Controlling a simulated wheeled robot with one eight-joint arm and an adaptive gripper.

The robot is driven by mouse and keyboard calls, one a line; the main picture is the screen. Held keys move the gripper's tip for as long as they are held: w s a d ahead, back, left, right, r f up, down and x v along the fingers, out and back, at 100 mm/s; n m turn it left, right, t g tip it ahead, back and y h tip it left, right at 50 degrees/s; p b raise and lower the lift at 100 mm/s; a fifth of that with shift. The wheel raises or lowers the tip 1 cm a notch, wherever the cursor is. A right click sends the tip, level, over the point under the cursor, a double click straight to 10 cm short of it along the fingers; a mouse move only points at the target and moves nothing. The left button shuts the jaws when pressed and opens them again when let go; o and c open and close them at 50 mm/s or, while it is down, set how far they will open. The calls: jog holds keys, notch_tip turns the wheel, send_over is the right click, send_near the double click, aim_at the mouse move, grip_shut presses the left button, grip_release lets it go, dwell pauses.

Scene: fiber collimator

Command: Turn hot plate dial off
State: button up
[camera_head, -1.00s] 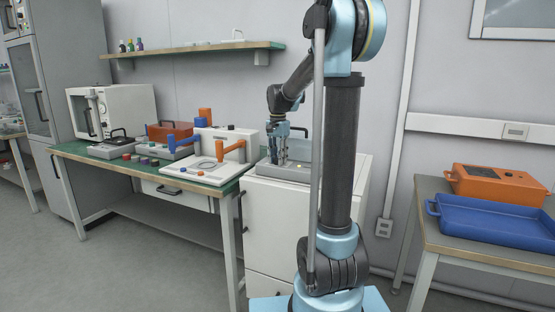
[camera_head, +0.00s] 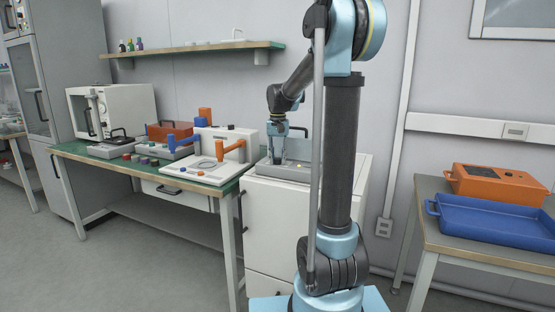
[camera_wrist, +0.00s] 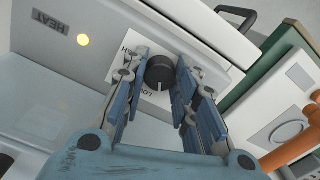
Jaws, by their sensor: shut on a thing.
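The hot plate (camera_head: 297,172) is a grey unit on the white cabinet top in the head view. In the wrist view its light front panel (camera_wrist: 62,60) carries a HEAT label and a lit yellow lamp (camera_wrist: 83,40). The black round dial (camera_wrist: 160,72) has a white mark pointing toward the picture's bottom, and labels partly show around it. My gripper (camera_wrist: 159,82) is shut on the dial, with its blue fingers at the dial's two sides. In the head view my gripper (camera_head: 277,156) is at the hot plate, and the dial cannot be made out there.
Left of the cabinet is a green-topped bench (camera_head: 128,168) with a white device (camera_head: 215,160) bearing blue and orange handles. A blue tray (camera_head: 490,222) and an orange box (camera_head: 497,184) are on a side table at the right. A shelf (camera_head: 190,49) hangs above the bench.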

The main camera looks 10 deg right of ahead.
jog(key=n, duration=0.6)
jog(key=shift+n, duration=0.3)
jog(key=n, duration=0.5)
jog(key=shift+w, duration=0.1)
jog(key=shift+n, duration=0.4)
jog(key=o, duration=1.1)
notch_tip(320, 180, up, 12)
